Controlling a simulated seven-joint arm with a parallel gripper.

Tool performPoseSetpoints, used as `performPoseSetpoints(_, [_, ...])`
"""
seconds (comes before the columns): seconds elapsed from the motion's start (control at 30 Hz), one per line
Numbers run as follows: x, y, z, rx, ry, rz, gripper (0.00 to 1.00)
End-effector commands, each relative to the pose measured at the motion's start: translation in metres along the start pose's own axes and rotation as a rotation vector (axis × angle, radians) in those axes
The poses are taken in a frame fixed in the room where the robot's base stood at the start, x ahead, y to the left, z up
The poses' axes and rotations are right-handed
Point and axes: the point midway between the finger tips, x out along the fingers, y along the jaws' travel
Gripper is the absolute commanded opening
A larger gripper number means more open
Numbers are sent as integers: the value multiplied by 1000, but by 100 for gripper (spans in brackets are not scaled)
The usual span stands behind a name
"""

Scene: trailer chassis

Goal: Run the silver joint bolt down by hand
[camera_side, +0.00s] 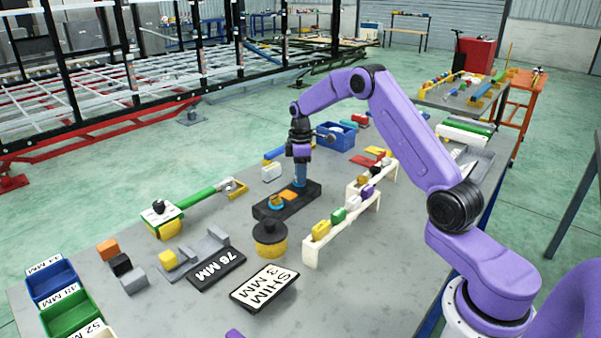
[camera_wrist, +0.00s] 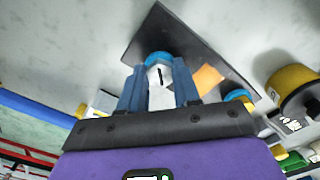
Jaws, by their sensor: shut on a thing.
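The silver joint bolt (camera_wrist: 161,76) shows in the wrist view as a pale head with a dark line across it. My gripper (camera_side: 300,179) is shut on it, with one blue finger on each side. The bolt stands at a blue ring (camera_wrist: 158,58) on a black plate (camera_wrist: 190,40), which also shows in the side view (camera_side: 262,210). An orange patch (camera_side: 288,195) and a second blue ring (camera_side: 275,203) lie beside it on the plate. In the side view my fingers hide the bolt, and I cannot tell how deep it sits.
White racks (camera_side: 322,250) with coloured blocks stand close right of the plate. A black-and-yellow round piece (camera_side: 269,240) stands in front. A blue bin (camera_side: 336,136) is behind, and a green-handled tool (camera_side: 198,197) lies left. Signs reading 76 MM (camera_side: 216,270) and SHIM 3 MM (camera_side: 264,287) are nearer.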

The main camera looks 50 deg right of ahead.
Motion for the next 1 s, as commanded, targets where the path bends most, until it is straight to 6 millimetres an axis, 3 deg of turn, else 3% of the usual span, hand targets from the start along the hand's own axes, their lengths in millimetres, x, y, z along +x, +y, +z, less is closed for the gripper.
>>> performPoseSetpoints(1.0, [-5, -2, -3, 966, 9, 5, 1])
